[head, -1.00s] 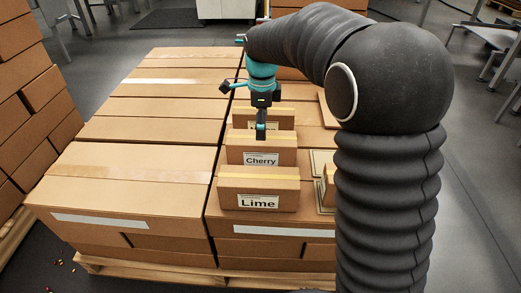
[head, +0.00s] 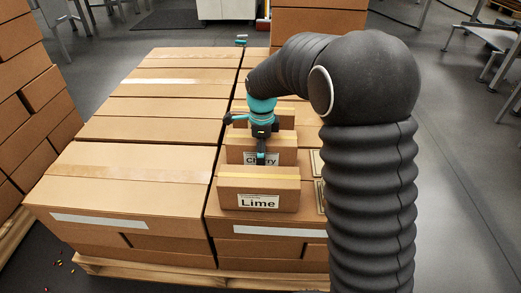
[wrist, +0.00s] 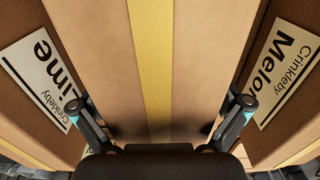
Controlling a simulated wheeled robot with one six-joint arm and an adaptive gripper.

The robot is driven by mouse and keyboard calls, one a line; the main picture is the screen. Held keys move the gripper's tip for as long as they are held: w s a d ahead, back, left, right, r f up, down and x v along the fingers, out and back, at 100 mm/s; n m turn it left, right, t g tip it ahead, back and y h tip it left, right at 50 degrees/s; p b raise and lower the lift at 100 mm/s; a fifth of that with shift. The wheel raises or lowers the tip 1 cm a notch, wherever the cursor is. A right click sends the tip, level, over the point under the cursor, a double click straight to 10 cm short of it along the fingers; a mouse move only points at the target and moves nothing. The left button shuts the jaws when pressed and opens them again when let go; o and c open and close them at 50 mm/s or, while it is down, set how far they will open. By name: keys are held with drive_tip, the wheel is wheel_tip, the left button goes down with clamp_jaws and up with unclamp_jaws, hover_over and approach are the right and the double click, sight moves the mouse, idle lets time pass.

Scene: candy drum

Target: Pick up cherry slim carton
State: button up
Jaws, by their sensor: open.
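The cherry slim carton (head: 284,150) is a brown box standing in a row on the stack, its label partly hidden behind one finger. My gripper (head: 262,150) is over it, pointing down. In the wrist view the carton (wrist: 120,60), with a yellow tape strip along its top, lies between the two spread fingers of my gripper (wrist: 159,105). The fingers are open, one on the Lime side and one on the Melon side. I cannot tell whether they touch the carton.
The Lime carton (head: 235,185) stands in front, close to the cherry one. The Melon carton (wrist: 290,75) stands behind it. Large boxes (head: 140,165) form a broad flat top at the left. More stacked boxes (head: 25,100) rise at the far left.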

drive_tip(key=c, duration=1.3)
drive_tip(key=shift+c, duration=0.3)
drive_tip(key=shift+s, duration=0.1)
